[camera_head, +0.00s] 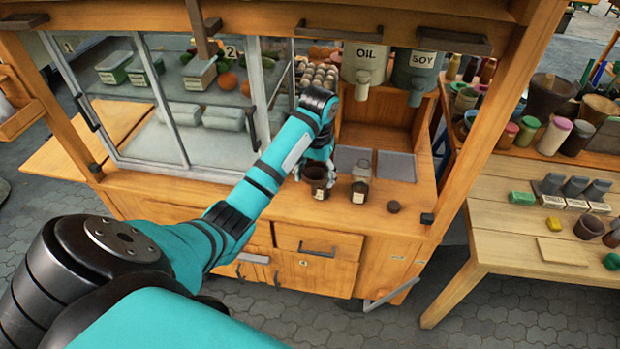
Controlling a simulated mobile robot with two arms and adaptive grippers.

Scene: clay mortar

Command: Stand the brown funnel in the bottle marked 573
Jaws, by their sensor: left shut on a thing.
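My left gripper (314,163) is over the front of the cart's wooden counter, shut on a dark brown cup-shaped piece, seemingly the brown funnel (315,172). The funnel is upright, directly over a dark labelled bottle (319,193). I cannot tell how far its spout is in the neck. The label numbers are too small to read, so I cannot tell which is 573. My right gripper is not in view.
A small dark round cap (393,206) lies right of the bottles. A glass case (165,100) fills the left. A side table (540,220) at right holds blocks and jars.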

